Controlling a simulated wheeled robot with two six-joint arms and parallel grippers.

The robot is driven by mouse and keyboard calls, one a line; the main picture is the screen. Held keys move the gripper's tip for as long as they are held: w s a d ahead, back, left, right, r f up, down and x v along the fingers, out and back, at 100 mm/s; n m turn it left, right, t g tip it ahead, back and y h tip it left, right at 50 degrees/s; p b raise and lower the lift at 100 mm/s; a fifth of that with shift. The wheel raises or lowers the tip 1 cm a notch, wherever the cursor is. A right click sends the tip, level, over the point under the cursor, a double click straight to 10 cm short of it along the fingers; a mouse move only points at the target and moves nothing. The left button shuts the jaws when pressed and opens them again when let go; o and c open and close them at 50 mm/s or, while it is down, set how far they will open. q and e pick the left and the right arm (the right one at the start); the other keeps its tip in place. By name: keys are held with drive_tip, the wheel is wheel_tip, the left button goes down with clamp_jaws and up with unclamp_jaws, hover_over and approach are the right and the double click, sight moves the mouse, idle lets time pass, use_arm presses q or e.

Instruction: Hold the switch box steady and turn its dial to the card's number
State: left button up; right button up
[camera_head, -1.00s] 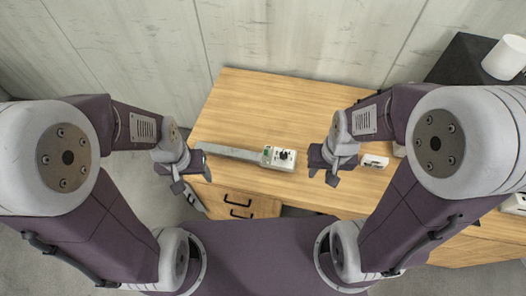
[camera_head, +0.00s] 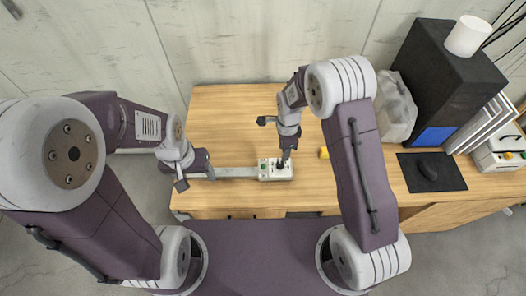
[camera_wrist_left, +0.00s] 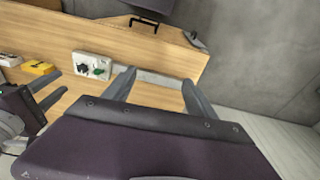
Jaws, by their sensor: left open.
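The white switch box (camera_head: 268,176) lies near the front of the wooden table, with a dark dial and a green patch on top. It also shows in the left wrist view (camera_wrist_left: 90,64). A grey bar (camera_head: 235,172) runs left from it. My left gripper (camera_head: 195,178) is open and empty near the bar's left end, apart from the box. My right gripper (camera_head: 273,140) is above the box's far side, one finger over the dial area; its fingers look apart in the left wrist view (camera_wrist_left: 50,92). No number is readable, and the card cannot be made out.
A small yellow object (camera_head: 324,153) lies right of the box. The table's back left is clear.

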use_arm(q)
drive_tip(key=w+a+n, duration=0.1)
drive_tip(key=w+n, duration=0.1)
drive_tip(key=n, duration=0.1)
drive_tip(key=n+g, duration=0.1)
drive_tip(key=n, duration=1.4)
hover_over(239, 171)
wheel_tip(239, 171, down, 18)
drive_tip(key=shift+s+f, duration=0.15)
drive_tip(key=shift+f, duration=0.3)
wheel_tip(239, 171, down, 9)
drive_tip(key=shift+r, duration=0.15)
use_arm(e)
drive_tip(key=shift+w+a, duration=0.25)
drive_tip(key=shift+a, duration=0.05)
